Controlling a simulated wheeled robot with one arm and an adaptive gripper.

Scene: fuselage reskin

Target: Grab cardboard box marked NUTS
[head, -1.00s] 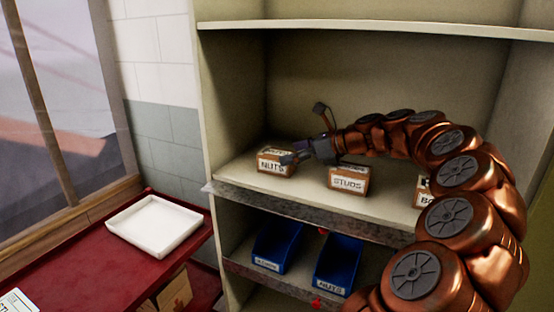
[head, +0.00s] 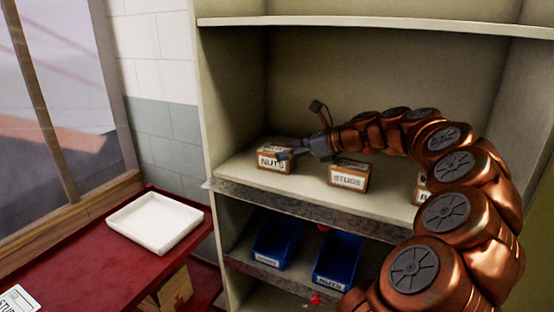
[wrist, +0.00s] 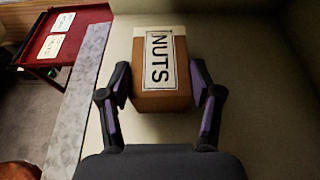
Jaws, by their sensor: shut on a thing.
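The cardboard box marked NUTS (head: 275,160) sits on the upper shelf at the left, with its label facing the front. In the wrist view the NUTS box (wrist: 160,99) is between the two fingers, its label along the top. My gripper (head: 285,152) reaches it from the right, and in the wrist view my gripper (wrist: 160,88) is shut on the box, one finger on each side. The far ends of the fingers are partly hidden along the box sides.
A STUDS box (head: 348,176) stands right of it on the same shelf (head: 305,183), and another box is partly hidden by my arm. Blue bins (head: 338,262) sit on the shelf below. A red table (head: 75,255) with a white tray (head: 155,222) is at left.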

